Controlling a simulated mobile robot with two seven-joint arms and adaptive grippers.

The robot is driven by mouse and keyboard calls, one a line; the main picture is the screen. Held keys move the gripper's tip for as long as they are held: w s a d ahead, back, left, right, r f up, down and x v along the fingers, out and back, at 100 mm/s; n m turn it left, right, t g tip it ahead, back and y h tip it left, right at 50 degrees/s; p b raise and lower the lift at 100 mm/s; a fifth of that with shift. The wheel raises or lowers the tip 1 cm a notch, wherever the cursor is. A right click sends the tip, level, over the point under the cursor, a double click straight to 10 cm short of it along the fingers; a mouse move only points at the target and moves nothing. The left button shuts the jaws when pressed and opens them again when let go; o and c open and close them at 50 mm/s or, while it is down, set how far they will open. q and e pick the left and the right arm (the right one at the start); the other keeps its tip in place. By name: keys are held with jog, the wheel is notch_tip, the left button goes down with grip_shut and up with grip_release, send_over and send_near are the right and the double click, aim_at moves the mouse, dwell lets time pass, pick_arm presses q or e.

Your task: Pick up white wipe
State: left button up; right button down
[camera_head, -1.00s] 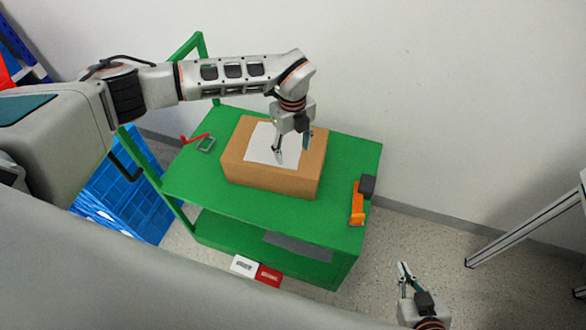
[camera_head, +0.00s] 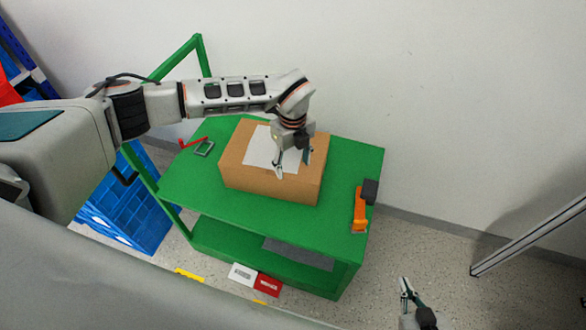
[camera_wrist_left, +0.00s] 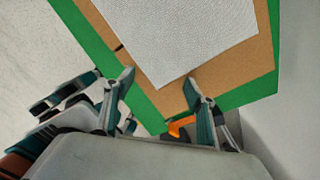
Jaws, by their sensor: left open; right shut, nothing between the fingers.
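The white wipe (camera_head: 262,150) lies flat on top of a brown cardboard box (camera_head: 262,186) on the green cart. It also shows in the left wrist view (camera_wrist_left: 180,35), near the top, beyond the fingertips. My left gripper (camera_head: 292,164) is open, pointing down over the right part of the wipe and box, and hides some of the wipe in the head view. In the left wrist view its fingers (camera_wrist_left: 160,85) are spread, with nothing held between them; I cannot tell whether they touch the box. My right gripper (camera_head: 405,287) is shut and empty at the lower right, away from the cart.
The green cart (camera_head: 345,170) carries an orange and black tool (camera_head: 360,205) at its right edge and a small red and grey item (camera_head: 203,148) at left. Blue crates (camera_head: 130,215) stand left of it. A white wall is behind.

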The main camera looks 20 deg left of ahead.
pick_arm(q)
jog(key=c, duration=1)
jog(key=shift+f, duration=0.1)
grip_shut()
pick_arm(e)
jog(key=shift+s+f, duration=0.15)
jog(key=shift+f, duration=0.15)
jog(key=shift+r, duration=0.2)
